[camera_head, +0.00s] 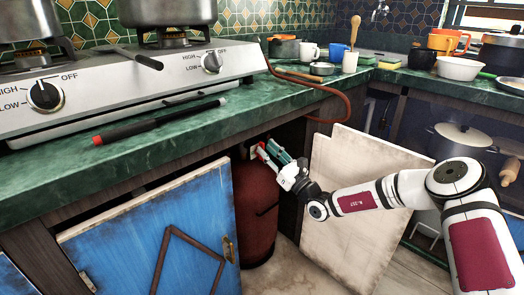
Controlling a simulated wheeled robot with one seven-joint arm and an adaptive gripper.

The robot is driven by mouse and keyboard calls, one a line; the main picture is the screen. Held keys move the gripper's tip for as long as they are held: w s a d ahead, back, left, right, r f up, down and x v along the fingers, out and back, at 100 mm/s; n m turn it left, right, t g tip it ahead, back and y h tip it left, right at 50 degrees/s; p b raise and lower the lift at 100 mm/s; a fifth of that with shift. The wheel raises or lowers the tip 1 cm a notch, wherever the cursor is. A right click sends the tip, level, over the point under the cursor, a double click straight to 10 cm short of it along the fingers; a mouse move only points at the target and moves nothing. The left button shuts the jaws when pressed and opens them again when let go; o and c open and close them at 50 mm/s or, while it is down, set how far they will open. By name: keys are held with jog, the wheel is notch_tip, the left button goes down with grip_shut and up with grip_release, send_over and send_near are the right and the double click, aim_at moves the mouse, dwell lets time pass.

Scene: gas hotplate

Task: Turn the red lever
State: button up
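A dark red gas bottle (256,206) stands in the open cupboard under the counter. My gripper (267,153) reaches into the cupboard from the right, at the top of the bottle. Small red and pale parts show at its fingertips. I cannot tell whether they belong to the red lever or to the gripper. The bottle's valve and the lever are not clearly visible behind the fingers. Whether the fingers are open or shut, or touch the lever, is too small to tell.
A blue cupboard door (152,236) stands open at the left and a pale door (352,205) at the right. The gas hotplate (125,88) with pots is on the green counter (190,132). A red hose (346,100) hangs over the counter edge. A black and red lighter (158,121) lies in front.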

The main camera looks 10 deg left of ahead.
aim_at(264, 146)
jog(key=shift+b+x, duration=0.45)
jog(key=shift+x, duration=1.25)
grip_shut()
jog(key=shift+m+p, duration=0.3)
jog(key=shift+p, duration=0.1)
jog(key=shift+w+d+f+m+t+h+p, duration=0.4)
jog(key=shift+m+h+p, duration=1.05)
jog(key=shift+m+p, duration=2.05)
jog(key=shift+w+d+f+m+t+h+p, duration=0.15)
jog(key=shift+w+d+f+m+h+p, duration=0.45)
jog(key=shift+m+h+p, duration=1.9)
jog(key=shift+w+d+f+m+t+h+p, duration=0.1)
jog(key=shift+w+f+m+t+h+p, duration=0.45)
jog(key=shift+m+p, duration=3.9)
jog(key=shift+s+f+m+g+b, duration=0.2)
jog(key=shift+s+m+g+b, duration=0.15)
jog(key=shift+m, duration=0.2)
